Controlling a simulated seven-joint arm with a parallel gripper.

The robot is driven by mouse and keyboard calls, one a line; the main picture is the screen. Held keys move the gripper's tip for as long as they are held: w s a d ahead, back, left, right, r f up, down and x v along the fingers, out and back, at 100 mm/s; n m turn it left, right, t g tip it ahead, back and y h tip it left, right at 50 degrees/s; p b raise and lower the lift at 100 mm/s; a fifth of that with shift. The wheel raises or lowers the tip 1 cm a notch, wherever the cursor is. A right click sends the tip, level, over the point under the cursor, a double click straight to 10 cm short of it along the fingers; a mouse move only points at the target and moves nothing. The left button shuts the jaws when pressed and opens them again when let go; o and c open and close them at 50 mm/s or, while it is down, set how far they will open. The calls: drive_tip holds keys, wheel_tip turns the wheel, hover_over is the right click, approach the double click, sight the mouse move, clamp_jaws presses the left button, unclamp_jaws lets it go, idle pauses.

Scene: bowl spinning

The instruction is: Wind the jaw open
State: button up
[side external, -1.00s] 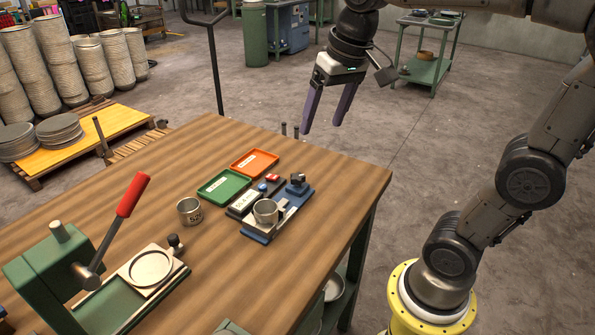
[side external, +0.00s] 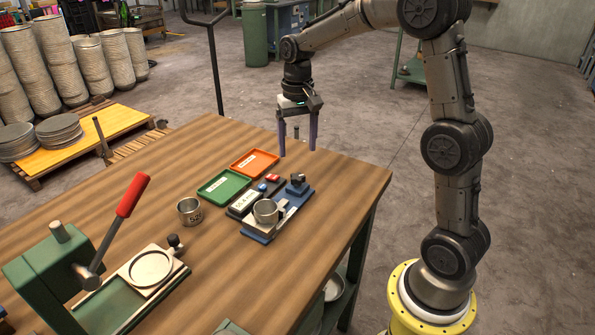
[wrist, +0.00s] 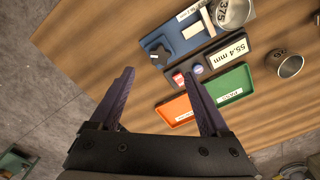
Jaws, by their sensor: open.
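The blue measuring fixture (side external: 258,234) lies on the wooden table near its right edge. A dark knob (side external: 297,180) stands at its far end; in the wrist view the knob (wrist: 158,57) appears between my fingertips. A metal cup (side external: 266,212) sits at the fixture's jaw. The jaw's exact gap is hard to see. Beside the fixture is a display (wrist: 229,51) reading 55.4 mm, with a red and a blue button. My gripper (side external: 298,153) is open and empty, fingers pointing down, above the table's far right side, beyond the knob and apart from it.
A green tray (side external: 224,186) and an orange tray (side external: 254,163) lie left of and behind the fixture. A second metal cup (side external: 189,211) stands on the table. A green press (side external: 60,275) with a red-handled lever is at the left front. The table between them is bare.

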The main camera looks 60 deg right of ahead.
sight(298, 176)
wheel_tip(298, 176, down, 8)
drive_tip(key=shift+f, duration=0.1)
idle(0.4)
clamp_jaws()
